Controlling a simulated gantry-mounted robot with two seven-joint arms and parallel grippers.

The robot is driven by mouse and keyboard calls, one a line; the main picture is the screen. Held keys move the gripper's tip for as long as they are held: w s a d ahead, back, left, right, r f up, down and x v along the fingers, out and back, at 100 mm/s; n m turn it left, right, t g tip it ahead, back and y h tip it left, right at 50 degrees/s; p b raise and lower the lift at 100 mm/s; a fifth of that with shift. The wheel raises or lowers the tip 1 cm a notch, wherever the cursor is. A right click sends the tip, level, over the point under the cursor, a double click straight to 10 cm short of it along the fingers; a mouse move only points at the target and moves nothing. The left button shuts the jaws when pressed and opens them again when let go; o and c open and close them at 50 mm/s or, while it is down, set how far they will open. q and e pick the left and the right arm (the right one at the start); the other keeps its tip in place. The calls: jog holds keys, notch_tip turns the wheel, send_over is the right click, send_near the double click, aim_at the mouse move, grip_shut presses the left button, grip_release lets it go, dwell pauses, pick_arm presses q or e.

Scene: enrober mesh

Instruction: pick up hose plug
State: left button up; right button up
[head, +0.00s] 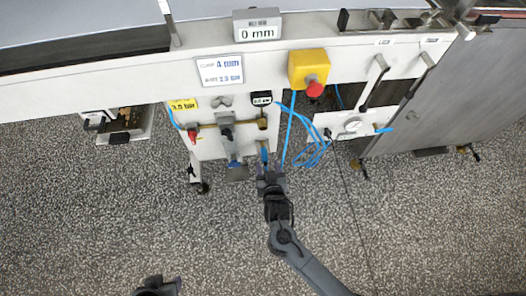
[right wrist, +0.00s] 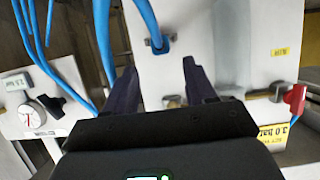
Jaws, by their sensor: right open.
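My right gripper (head: 269,176) is in front of the lower white panel in the head view, just below a short blue piece (head: 264,152). In the right wrist view the jaws (right wrist: 158,80) are open, with nothing held between them. Beyond them a blue hose (right wrist: 145,18) runs to a dark clip (right wrist: 158,43) on the white panel. The hose plug cannot be told apart clearly; its end may be hidden at the clip. A dark part of my left arm (head: 158,287) shows at the bottom edge; its jaw state is unclear.
A yellow box with a red button (head: 314,89) sits above. Looped blue hoses (head: 312,152) hang just right of my gripper. A red handle (head: 193,137) is on the panel's left. A gauge box (head: 350,126) stands to the right. The speckled floor (head: 120,220) is clear.

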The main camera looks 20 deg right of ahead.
aim_at(265, 158)
jog(key=shift+w+d+f, duration=0.25)
jog(key=shift+w, duration=0.1)
jog(key=shift+w+f+b, duration=0.25)
jog(key=shift+w+b, duration=0.05)
jog(key=shift+b, duration=0.3)
jog(key=b+x, duration=0.2)
jog(key=shift+w+a+f, duration=0.2)
jog(key=shift+w+f, duration=0.1)
jog(key=shift+w, duration=0.05)
jog(key=shift+w+d+b, duration=0.2)
jog(key=shift+w+b, duration=0.35)
jog(key=shift+w, duration=0.15)
jog(key=shift+s, duration=0.1)
jog(key=shift+c, duration=0.9)
grip_shut()
